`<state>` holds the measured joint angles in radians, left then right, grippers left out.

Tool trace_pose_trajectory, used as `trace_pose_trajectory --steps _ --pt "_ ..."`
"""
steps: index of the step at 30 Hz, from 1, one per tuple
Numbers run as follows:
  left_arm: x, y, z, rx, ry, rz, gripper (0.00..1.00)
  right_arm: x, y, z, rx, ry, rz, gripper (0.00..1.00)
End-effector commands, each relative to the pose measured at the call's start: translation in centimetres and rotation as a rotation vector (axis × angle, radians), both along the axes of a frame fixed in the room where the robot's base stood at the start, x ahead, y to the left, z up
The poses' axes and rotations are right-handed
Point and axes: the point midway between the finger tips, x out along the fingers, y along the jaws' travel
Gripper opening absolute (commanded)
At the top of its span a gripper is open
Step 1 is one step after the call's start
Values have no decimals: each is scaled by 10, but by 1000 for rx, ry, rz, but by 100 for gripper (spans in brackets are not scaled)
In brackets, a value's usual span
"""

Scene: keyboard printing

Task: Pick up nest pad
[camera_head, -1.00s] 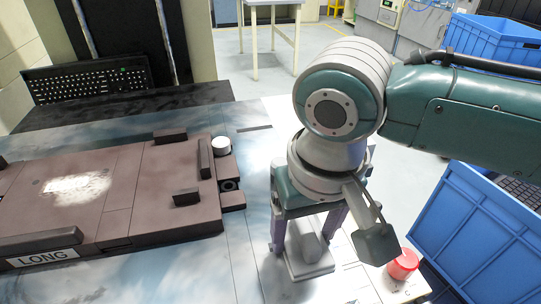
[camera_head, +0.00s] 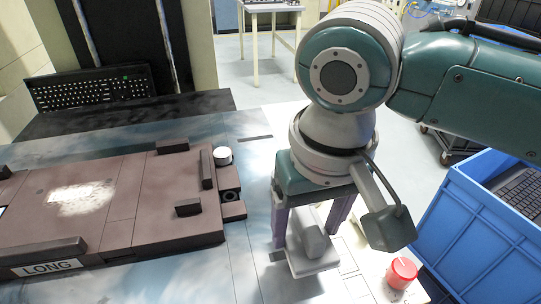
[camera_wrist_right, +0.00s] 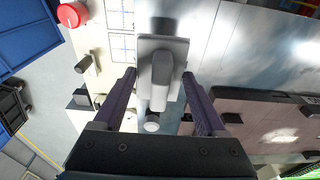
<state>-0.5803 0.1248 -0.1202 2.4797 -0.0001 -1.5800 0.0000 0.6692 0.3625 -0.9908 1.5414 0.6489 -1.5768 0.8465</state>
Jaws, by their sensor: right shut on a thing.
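The nest pad (camera_head: 313,262) is a light grey flat plate with a raised rounded block on top. It also shows in the right wrist view (camera_wrist_right: 177,46), between the tips of the purple fingers. My right gripper (camera_head: 307,238) points down from above and is shut on the pad. The pad appears slightly above the surface right of the brown fixture, though the gap is hard to judge. My left gripper is not in view.
The brown fixture (camera_head: 125,207) marked LONG lies left of the pad, with a white round cap (camera_head: 222,156) at its edge. A black keyboard (camera_head: 92,87) lies at the back left.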

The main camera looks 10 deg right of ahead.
Motion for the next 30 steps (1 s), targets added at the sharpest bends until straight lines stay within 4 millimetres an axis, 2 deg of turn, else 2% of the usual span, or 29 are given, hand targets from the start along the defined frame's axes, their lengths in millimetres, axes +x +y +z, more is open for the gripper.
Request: trace_pose_trajectory --steps 1,9,15,21,30 --pt "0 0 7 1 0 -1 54 1 0 19 3 -6 0 18" --pt "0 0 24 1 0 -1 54 2 1 101 2 -7 0 18" --pt "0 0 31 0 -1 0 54 1 0 143 1 -4 0 18" --pt "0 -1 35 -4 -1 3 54 0 0 160 0 -1 0 18" --pt "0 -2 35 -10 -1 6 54 0 0 161 0 -1 0 18"
